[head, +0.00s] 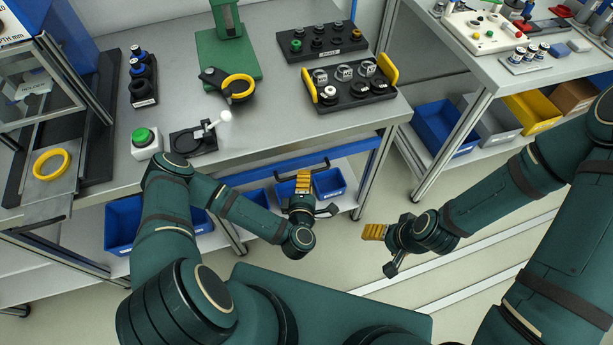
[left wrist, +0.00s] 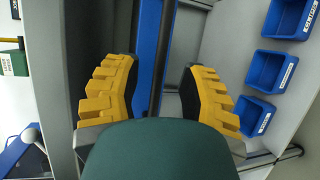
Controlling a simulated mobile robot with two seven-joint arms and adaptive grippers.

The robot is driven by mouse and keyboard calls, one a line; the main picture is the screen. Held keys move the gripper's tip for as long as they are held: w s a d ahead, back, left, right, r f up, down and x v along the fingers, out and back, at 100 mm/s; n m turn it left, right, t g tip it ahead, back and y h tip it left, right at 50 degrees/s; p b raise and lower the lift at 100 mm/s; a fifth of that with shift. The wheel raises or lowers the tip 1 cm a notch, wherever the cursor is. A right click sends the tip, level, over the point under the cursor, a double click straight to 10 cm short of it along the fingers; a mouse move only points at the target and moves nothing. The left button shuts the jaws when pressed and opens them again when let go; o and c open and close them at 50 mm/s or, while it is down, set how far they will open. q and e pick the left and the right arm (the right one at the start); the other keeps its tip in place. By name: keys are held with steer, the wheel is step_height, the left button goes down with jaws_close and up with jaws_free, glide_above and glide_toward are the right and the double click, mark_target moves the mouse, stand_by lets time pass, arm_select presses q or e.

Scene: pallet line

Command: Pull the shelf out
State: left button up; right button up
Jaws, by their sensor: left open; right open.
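The shelf (head: 346,180) is a pale board under the near workbench, carrying blue bins. A dark bar handle (head: 262,178) runs along its front side, below the bench top. My left gripper (head: 303,184) is at the handle, open. In the left wrist view the yellow fingers of my left gripper (left wrist: 160,88) stand apart, with the dark handle bar (left wrist: 158,60) and a blue rail (left wrist: 147,45) running between them. I cannot tell whether a finger touches the bar. My right gripper (head: 380,248) is open and empty, out over the floor right of the left one.
Blue bins (head: 329,183) sit on the shelf and show in the left wrist view (left wrist: 256,114). The workbench (head: 250,145) above carries a green stop button, a yellow-ringed tool and black trays. A second bench (head: 490,70) stands at right. The floor between is clear.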

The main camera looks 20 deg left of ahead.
arm_select(q)
steer(key=shift+b+x, duration=0.45)
steer(key=shift+x, duration=1.3)
jaws_close()
steer(key=shift+s, duration=0.1)
